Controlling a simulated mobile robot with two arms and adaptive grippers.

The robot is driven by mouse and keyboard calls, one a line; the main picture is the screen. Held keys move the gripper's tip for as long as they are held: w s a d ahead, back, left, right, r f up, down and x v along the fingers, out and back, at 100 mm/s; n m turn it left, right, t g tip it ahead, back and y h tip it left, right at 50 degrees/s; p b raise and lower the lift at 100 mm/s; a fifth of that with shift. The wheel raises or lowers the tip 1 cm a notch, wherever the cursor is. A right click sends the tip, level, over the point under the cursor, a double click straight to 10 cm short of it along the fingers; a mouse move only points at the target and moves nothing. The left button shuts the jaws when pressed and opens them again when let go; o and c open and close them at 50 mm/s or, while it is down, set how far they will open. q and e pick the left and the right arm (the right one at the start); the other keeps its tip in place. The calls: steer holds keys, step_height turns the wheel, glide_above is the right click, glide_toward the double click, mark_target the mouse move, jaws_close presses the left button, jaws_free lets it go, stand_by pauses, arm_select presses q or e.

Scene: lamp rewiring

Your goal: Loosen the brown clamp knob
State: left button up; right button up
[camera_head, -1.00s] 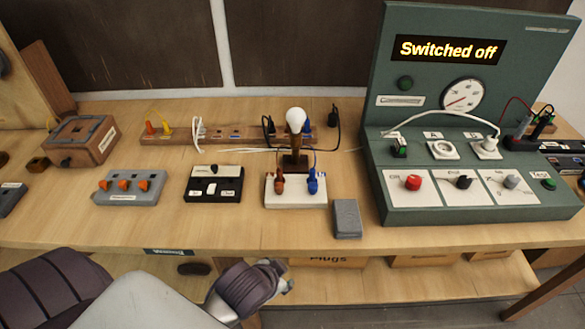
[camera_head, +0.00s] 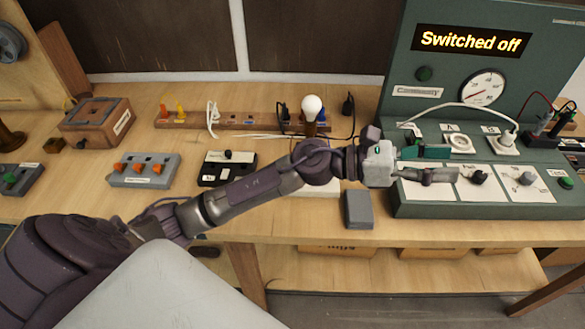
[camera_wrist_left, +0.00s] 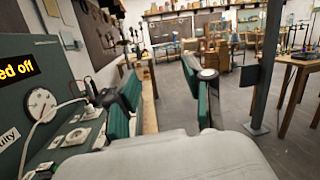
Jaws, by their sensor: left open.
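The lamp board (camera_head: 322,190) is white with an upright bulb (camera_head: 312,106). My left arm crosses in front of the board. The brown and blue clamp knobs seen on it earlier are hidden behind the arm now. My left gripper (camera_head: 445,164) is open and empty, right of the lamp board, in front of the green test panel with its fingers pointing right. In the left wrist view the same gripper (camera_wrist_left: 165,95) shows its two green-padded fingers apart with nothing between them. My right gripper is not in view.
The green test panel (camera_head: 430,210) stands at the right and its display (camera_head: 470,40) reads "Switched off". A grey block (camera_head: 358,210) lies by the table's front edge. A black switch box (camera_head: 226,170) and a grey switch box (camera_head: 143,170) stand to the left.

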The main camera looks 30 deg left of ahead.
arm_select(q)
steer(key=w+a+f+m+g+y, duration=0.1)
steer(key=a+f+m+g+y, duration=0.65)
steer(key=f+m+y, duration=0.35)
steer(key=w+a+r+m+y, duration=0.15)
steer(key=a+m+y, duration=0.45)
steer(key=a, duration=1.7)
steer(key=shift+n+g+y, duration=0.25)
steer(key=shift+n+y, duration=0.55)
steer(key=shift+y, duration=0.1)
step_height(320, 180, down, 13)
steer(key=p, duration=0.4)
steer(key=shift+f, duration=0.1)
jaws_close()
